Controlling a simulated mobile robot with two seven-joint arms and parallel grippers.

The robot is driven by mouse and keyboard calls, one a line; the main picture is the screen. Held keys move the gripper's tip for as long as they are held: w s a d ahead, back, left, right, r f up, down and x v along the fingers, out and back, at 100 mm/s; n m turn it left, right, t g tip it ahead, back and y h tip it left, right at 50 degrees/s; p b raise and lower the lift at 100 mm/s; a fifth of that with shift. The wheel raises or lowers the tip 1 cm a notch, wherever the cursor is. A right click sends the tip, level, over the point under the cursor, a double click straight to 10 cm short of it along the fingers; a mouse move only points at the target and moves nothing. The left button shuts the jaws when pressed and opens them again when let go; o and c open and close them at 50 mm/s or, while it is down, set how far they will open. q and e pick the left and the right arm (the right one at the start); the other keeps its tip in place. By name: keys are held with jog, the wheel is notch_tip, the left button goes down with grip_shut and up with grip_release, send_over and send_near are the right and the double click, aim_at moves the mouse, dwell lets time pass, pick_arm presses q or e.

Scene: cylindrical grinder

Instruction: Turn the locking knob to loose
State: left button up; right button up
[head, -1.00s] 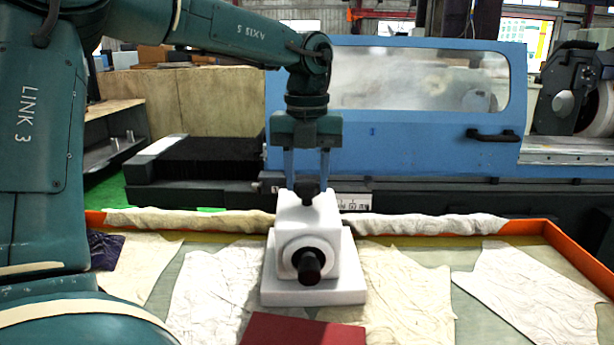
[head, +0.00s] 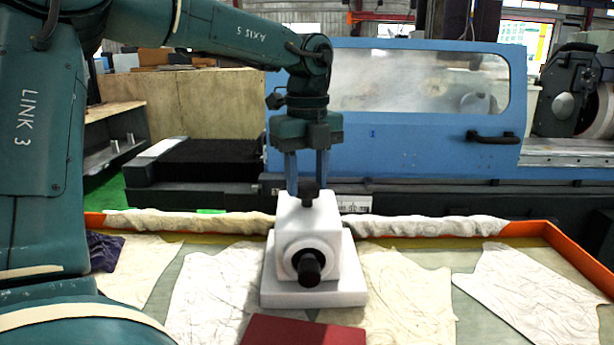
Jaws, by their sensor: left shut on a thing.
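A white block-shaped device (head: 325,243) stands on its white base plate on the table. A black knob (head: 309,195) sits on top of it, and a larger black knob (head: 309,268) sticks out of its front face toward me. My left gripper (head: 307,188) points straight down over the device, with its two blue fingers on either side of the top knob, and is shut on it. The lower fingertips are partly hidden behind the knob and the block. My right gripper is not in view.
A dark red box (head: 302,331) lies in front of the device. Pale cloths (head: 535,298) lie around it on the table, which has an orange rim (head: 575,252). Behind stands the blue grinder (head: 400,135). The table's right side is free of tall things.

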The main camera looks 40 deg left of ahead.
aim_at(307, 184)
pick_arm(q)
jog(key=shift+r, duration=0.1)
jog(key=o, duration=1)
notch_tip(307, 184, up, 13)
jog(key=shift+r+p, duration=0.1)
jog(key=shift+p, duration=0.85)
